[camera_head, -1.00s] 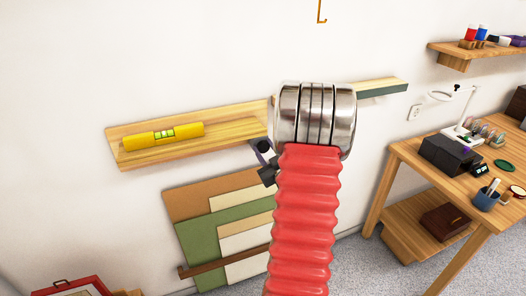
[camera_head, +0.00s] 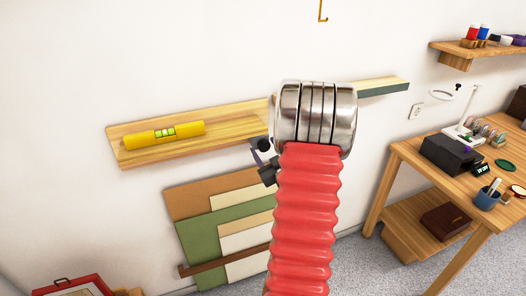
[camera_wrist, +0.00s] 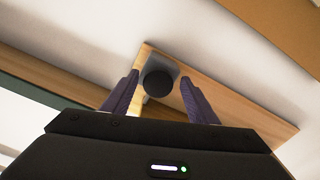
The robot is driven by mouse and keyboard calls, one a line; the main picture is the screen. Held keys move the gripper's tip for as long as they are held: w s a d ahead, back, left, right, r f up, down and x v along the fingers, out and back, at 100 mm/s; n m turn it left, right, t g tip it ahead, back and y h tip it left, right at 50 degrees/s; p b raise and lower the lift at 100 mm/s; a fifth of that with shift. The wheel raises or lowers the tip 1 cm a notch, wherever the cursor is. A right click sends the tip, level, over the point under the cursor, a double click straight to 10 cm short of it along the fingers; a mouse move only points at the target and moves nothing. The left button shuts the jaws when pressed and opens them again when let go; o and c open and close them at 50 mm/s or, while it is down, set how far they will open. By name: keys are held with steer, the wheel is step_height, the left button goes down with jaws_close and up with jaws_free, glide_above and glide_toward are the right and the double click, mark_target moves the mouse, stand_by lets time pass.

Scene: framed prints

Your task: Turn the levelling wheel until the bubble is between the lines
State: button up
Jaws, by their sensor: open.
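The yellow spirit level (camera_head: 164,134) lies on a pale wooden shelf (camera_head: 220,133) on the wall, left of my arm. Its green vial (camera_head: 164,132) shows, but the bubble's place between the lines is too small to tell. The dark round wheel (camera_wrist: 158,84) is under the shelf, in the middle of the wrist view. My gripper (camera_wrist: 159,76) is open, with one purple finger on either side of the wheel; I cannot tell whether they touch it. In the head view, my gripper is mostly hidden behind my arm.
A green-edged shelf (camera_head: 384,88) is on the wall to the right. Framed boards (camera_head: 215,240) lean against the wall below. A wooden workbench (camera_head: 440,178) with a lamp, dark box and blue cup stands at right. A red case (camera_head: 75,287) is at lower left.

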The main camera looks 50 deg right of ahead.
steer(key=v, duration=1.3)
steer(key=shift+s+a, duration=0.2)
steer(key=shift+s, duration=0.1)
steer(key=shift+f, duration=0.1)
steer(key=w+a+r+n+g+y, duration=0.1)
steer(key=w+a+r+g+y, duration=0.15)
steer(key=w+a, duration=0.5)
steer(key=w+a+r+g, duration=0.3)
steer(key=w+a+r, duration=0.1)
steer(key=a, duration=0.5)
steer(key=s+a+r+g+y, duration=0.1)
steer(key=s+a, duration=0.3)
steer(key=a, duration=0.5)
steer(key=s+a+r+n+g+y, duration=0.1)
steer(key=s+a+g+y, duration=0.1)
steer(key=s+a, duration=0.3)
steer(key=s+a+r+g+y, duration=0.1)
steer(key=s+a+y, duration=0.2)
steer(key=a, duration=0.9)
steer(key=shift+s+a+y, duration=0.3)
steer(key=shift+s+y, duration=0.05)
steer(key=shift+s, duration=0.45)
steer(key=shift+c, duration=0.3)
